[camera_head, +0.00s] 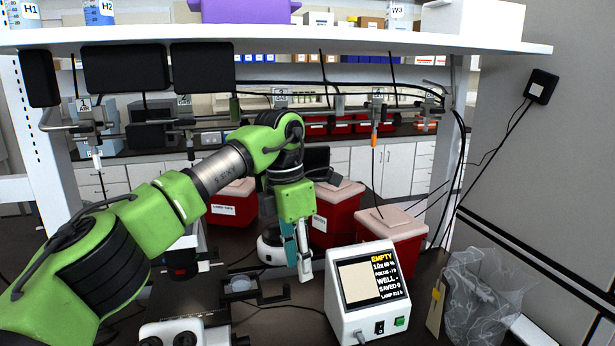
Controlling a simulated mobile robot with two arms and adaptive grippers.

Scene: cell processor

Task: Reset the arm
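My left arm (150,215), green with dark joints, reaches in from the left and bends down near the middle of the camera_head view. My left gripper (304,272) hangs from it, pointing down above the bench, just left of a white display device (365,311). Its fingers show nearly edge-on, so the gap between them cannot be made out. I see no object held in it. My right arm and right gripper are not in view.
Red bins with pale lids, one at the right (397,252) and one in the middle (334,228), stand behind the gripper. A clear plastic bag (482,295) is at the right. A microscope-like device (185,333) sits at front left. A white shelf (400,38) spans overhead.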

